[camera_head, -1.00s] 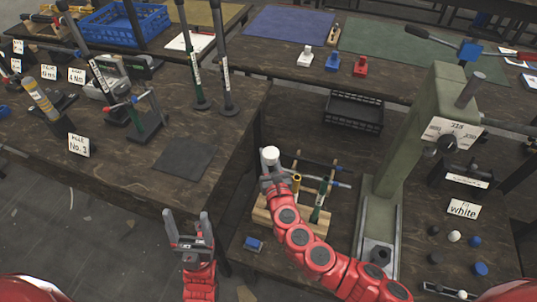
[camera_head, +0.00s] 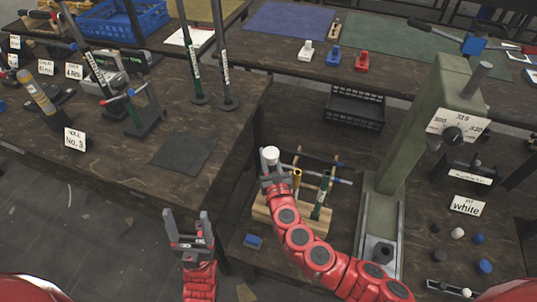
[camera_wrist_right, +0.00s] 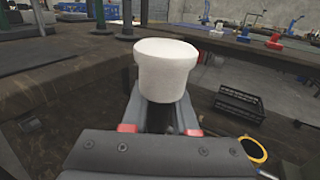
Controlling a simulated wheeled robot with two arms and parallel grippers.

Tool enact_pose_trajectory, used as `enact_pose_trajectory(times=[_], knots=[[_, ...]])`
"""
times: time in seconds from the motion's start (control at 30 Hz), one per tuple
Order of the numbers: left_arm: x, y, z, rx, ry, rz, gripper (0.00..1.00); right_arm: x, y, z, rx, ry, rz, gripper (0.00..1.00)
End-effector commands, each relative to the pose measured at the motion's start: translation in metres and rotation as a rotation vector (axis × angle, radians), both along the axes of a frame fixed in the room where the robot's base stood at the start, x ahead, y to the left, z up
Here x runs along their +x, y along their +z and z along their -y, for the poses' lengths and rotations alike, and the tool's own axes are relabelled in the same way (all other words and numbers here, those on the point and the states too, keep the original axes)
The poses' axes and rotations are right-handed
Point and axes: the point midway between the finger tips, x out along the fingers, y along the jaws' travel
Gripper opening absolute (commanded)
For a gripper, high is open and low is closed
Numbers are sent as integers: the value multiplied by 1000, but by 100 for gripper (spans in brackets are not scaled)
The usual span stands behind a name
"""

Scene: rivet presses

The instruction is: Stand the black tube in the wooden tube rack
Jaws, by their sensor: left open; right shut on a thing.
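My right gripper (camera_head: 273,178) is shut on an upright piece with a white cap (camera_head: 270,155), over the left end of the wooden tube rack (camera_head: 263,213). In the right wrist view the white cap (camera_wrist_right: 166,68) stands above the fingers, with something dark between them. I take this to be the black tube, its body mostly hidden. I cannot tell whether its lower end is in the rack. A yellow-topped tube (camera_head: 297,182) and a green tube (camera_head: 321,200) stand in the rack. My left gripper (camera_head: 188,226) is open and empty, beside the left bench.
A green rivet press (camera_head: 412,135) stands just right of the rack. Several caps lie near the "white" sign (camera_head: 467,205). The left bench (camera_head: 130,175) has a clear front part.

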Motion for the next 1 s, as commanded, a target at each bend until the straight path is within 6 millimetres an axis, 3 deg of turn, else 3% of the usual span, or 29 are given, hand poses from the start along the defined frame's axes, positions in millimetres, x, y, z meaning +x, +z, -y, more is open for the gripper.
enact_pose_trajectory(times=[1.0], knots=[[0, -25, 0, 0, 0, 0, 71, 0, -26, 0, 0, 0, 1, 0]])
